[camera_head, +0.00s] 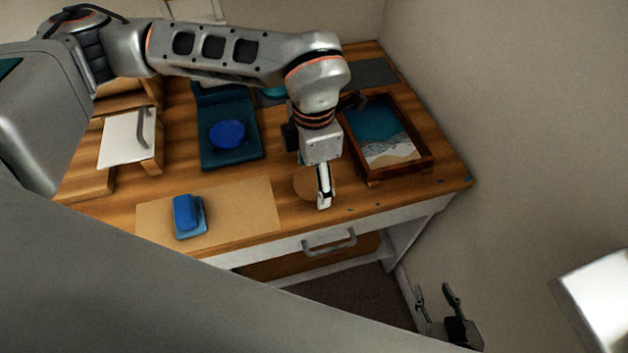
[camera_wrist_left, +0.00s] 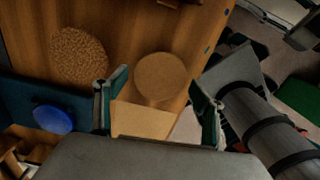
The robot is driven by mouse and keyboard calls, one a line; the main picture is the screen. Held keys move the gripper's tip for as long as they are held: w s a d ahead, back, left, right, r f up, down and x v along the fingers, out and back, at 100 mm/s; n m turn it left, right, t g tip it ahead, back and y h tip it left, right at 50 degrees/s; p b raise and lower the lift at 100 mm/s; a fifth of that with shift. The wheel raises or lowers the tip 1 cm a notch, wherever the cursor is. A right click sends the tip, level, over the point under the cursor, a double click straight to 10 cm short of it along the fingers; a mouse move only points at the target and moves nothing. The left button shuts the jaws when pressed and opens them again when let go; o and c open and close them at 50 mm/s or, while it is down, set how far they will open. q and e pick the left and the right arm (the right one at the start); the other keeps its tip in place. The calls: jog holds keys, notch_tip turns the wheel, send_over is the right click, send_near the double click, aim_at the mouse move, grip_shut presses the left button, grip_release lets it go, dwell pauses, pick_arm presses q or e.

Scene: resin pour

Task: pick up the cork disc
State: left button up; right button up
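A speckled brown disc that looks like cork (camera_wrist_left: 77,57) lies flat on the table in the left wrist view, up and left of my left gripper's fingers. In the head view I cannot make it out; my arm covers that area. My right gripper (camera_head: 436,296) is open and empty, low beside the table.
A framed tray (camera_head: 429,158) with a blue-and-sand picture stands right of my left gripper. A dark blue tray (camera_head: 243,153) holds a blue round piece (camera_head: 227,133). A tan mat (camera_head: 250,205) carries a blue block (camera_head: 187,213). A drawer handle (camera_head: 329,241) juts from the table front.

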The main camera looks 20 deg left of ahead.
aim_at(314, 183)
pick_arm(q)
jog(key=c, duration=0.4)
jog(key=shift+c, duration=0.2)
jog(key=shift+r, duration=0.15)
jog(key=shift+r, duration=0.3)
notch_tip(314, 183, up, 20)
jog(key=p, duration=0.1)
jog(key=w+a+f+m, duration=0.2)
jog(key=a+f+m, duration=0.4)
jog(key=m, duration=0.7)
jog(key=w+a+f+m, duration=0.2)
jog(key=a+f+m, duration=0.4)
jog(key=m, duration=0.6)
jog(key=shift+f+m, duration=0.4)
jog(key=shift+f, duration=0.6)
jog(key=shift+w, duration=0.15)
